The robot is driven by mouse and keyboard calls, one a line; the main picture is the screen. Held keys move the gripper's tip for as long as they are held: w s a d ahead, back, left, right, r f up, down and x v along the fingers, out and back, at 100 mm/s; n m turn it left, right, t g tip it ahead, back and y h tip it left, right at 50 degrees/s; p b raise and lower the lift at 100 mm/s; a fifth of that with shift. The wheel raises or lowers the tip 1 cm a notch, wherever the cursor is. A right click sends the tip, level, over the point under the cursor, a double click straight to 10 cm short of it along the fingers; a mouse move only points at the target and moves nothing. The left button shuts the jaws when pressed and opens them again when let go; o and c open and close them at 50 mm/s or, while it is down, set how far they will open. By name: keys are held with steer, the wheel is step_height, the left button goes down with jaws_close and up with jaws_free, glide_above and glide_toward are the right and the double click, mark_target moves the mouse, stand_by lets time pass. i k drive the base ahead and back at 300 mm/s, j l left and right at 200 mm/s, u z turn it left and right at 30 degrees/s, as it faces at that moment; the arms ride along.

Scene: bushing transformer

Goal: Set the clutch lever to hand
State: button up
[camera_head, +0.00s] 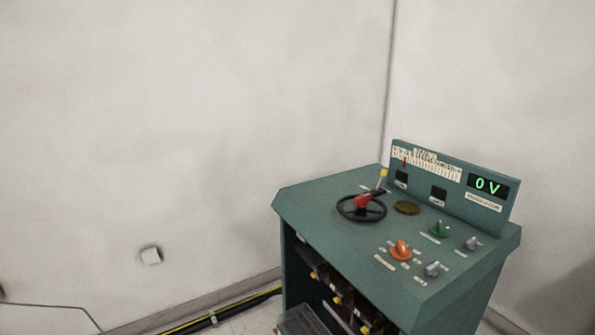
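A green control console (320,193) stands at the right of the head view. A small upright lever with a yellow tip (383,173) rises from its top, behind a black handwheel (347,215) with a red knob (362,201). This yellow-tipped lever looks like the clutch lever, but its label is too small to read, so I cannot tell its setting. My gripper is not in view.
The console top also bears an orange knob (400,250), a green knob (440,229) and two grey knobs (472,243) (432,269). A display (488,186) on the back panel reads 0 V. Cables (215,318) run along the wall's foot.

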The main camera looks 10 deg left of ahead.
mark_target(384, 172)
steer(key=i+j+z, duration=0.25)
steer(key=i, duration=0.2)
steer(key=i+j+z, duration=0.2)
steer(key=i+j, duration=0.2)
steer(key=i, duration=0.05)
